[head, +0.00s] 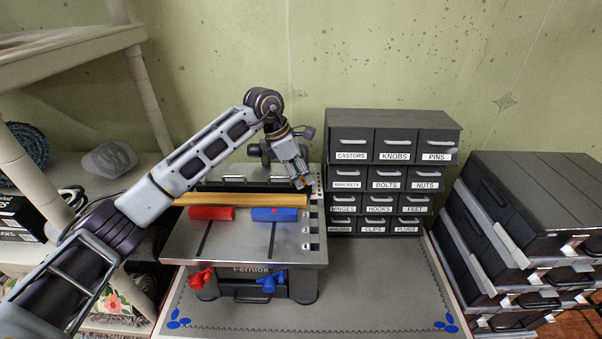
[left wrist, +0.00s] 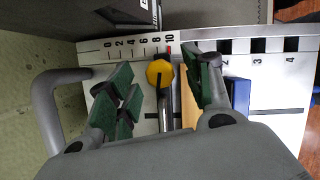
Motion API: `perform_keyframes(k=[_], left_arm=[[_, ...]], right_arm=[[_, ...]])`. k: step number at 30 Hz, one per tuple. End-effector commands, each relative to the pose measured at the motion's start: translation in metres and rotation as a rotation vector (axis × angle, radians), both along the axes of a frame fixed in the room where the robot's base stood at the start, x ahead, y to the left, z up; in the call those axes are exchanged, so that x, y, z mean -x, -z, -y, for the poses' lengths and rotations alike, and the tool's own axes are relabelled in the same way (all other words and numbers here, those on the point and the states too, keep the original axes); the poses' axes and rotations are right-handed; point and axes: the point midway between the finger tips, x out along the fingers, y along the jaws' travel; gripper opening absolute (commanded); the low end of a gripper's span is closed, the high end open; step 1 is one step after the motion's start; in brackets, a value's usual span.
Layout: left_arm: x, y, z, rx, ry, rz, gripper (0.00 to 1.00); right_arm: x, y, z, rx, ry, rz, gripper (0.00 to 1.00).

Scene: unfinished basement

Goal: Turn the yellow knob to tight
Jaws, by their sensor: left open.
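The yellow knob (left wrist: 160,73) shows in the left wrist view, on a metal shaft, with a dark line on its face. It lies between the green-padded fingers of my open left gripper (left wrist: 166,85); I cannot tell whether they touch it. A printed scale (left wrist: 135,45) from 0 to 10 runs beside the knob, with a red mark near 10. In the head view my left gripper (head: 300,178) is over the back right of the Fernlok bench unit (head: 245,240), and the knob is hidden there. My right gripper is not in view.
A wooden strip (head: 235,199), a red block (head: 211,213) and a blue block (head: 274,214) are on the unit. Red (head: 201,278) and blue (head: 270,280) handles are at its front. A labelled drawer cabinet (head: 392,170) stands right. The grey mat (head: 385,290) is clear at front right.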

Motion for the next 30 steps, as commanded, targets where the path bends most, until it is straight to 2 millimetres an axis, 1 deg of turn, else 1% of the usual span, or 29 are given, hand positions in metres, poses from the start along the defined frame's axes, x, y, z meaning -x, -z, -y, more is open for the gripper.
perform_keyframes(k=[5, 8, 22, 27, 30], left_arm=[[0.0, -0.013, -0.006, 0.0, -0.001, 0.002, 0.51], [0.001, -0.025, -0.01, 0.0, 0.0, 0.003, 0.51], [0.007, -0.088, -0.036, 0.0, -0.002, 0.001, 0.51], [0.008, -0.102, -0.041, 0.001, -0.001, 0.002, 0.51], [0.009, -0.106, -0.043, 0.001, 0.0, 0.001, 0.51]], right_arm=[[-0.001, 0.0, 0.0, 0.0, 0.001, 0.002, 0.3], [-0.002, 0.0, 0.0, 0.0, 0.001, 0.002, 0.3], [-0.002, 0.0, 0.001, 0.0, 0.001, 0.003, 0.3], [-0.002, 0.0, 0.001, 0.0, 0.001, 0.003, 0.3], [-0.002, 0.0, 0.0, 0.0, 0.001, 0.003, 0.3]])
